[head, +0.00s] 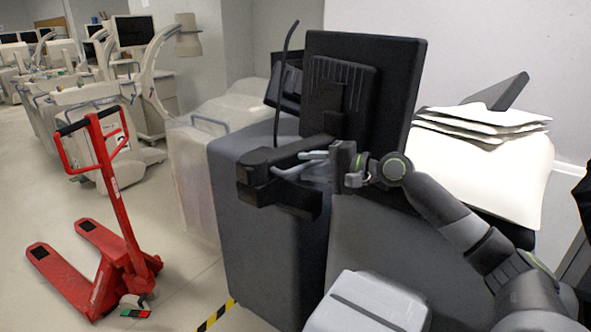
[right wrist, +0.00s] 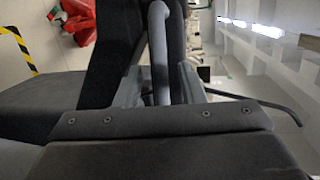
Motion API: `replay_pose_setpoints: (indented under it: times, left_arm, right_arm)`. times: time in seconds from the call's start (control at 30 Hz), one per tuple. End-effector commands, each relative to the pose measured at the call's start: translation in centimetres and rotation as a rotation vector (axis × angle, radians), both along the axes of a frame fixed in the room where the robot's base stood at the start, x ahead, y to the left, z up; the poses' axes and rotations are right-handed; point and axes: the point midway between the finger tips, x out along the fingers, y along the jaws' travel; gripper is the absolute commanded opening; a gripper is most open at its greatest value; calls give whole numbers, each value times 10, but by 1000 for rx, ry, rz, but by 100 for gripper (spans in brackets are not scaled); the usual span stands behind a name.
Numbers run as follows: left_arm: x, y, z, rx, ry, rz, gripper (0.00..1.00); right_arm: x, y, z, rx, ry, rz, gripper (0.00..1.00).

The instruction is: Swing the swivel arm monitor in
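The black monitor (head: 340,90) stands on a dark swivel arm (head: 290,155) above a grey cart, with its back towards the head camera. A light grey bent handle bar (head: 300,165) is by the arm; in the right wrist view the grey tube (right wrist: 160,55) runs between my fingers. My right gripper (head: 322,163) is at this bar, below the monitor. In the right wrist view its fingers (right wrist: 160,88) flank the tube with visible gaps, so they look open around it. Whether either finger touches it is hidden. My left gripper is not in view.
The grey covered cart (head: 258,220) stands under the monitor. Yellow-black tape (head: 215,315) marks the floor. A black cable sticks up beside the monitor.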

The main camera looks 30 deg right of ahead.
Motion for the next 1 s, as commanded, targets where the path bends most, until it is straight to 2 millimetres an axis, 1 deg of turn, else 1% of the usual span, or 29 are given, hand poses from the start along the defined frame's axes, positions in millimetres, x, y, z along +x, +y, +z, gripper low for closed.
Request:
replay_pose_setpoints:
  times: [0.33,0.37,0.6,0.63,1.0]
  left_arm:
    - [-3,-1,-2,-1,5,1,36]
    - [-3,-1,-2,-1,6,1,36]
    - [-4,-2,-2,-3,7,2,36]
    - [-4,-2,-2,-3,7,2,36]
    - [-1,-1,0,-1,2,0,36]
  right_arm:
    - [0,-1,0,0,0,0,36]
    - [0,-1,0,0,0,0,33]
    - [0,-1,0,0,0,0,2]
    - [0,-1,0,0,0,0,0]
    - [-1,2,0,1,1,9,0]
